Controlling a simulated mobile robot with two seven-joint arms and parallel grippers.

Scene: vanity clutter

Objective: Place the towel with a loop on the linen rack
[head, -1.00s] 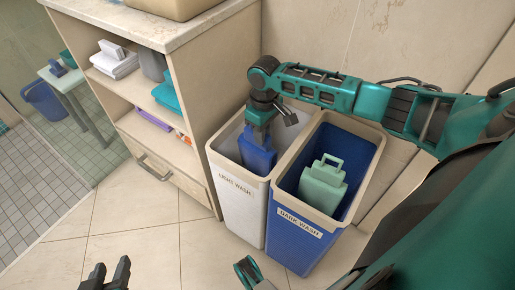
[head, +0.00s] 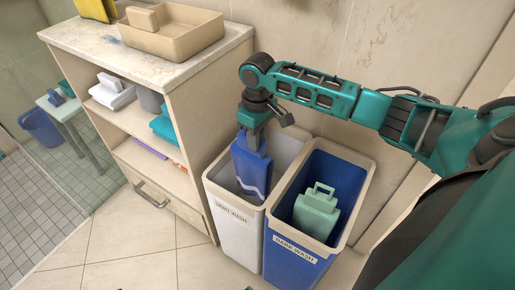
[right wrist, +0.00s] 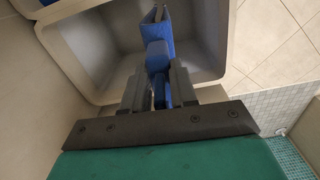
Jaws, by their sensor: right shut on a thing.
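A blue towel (head: 251,172) with a pale stripe hangs from my right gripper (head: 254,143), which is shut on its upper end. In the right wrist view the fingers (right wrist: 160,92) close on a blue piece of the towel (right wrist: 158,55). A pale green towel with a loop (head: 316,212) stands in the blue DARK WASH bin (head: 292,264). A shelf unit (head: 190,125), perhaps the linen rack, stands left of the bins. My left gripper is out of view.
A folded white towel with a loop-like top (head: 112,91) and teal linens (head: 166,126) lie on the shelves. A beige tray (head: 172,38) sits on the unit's top. The bin rims and the unit's side panel are close to the towel.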

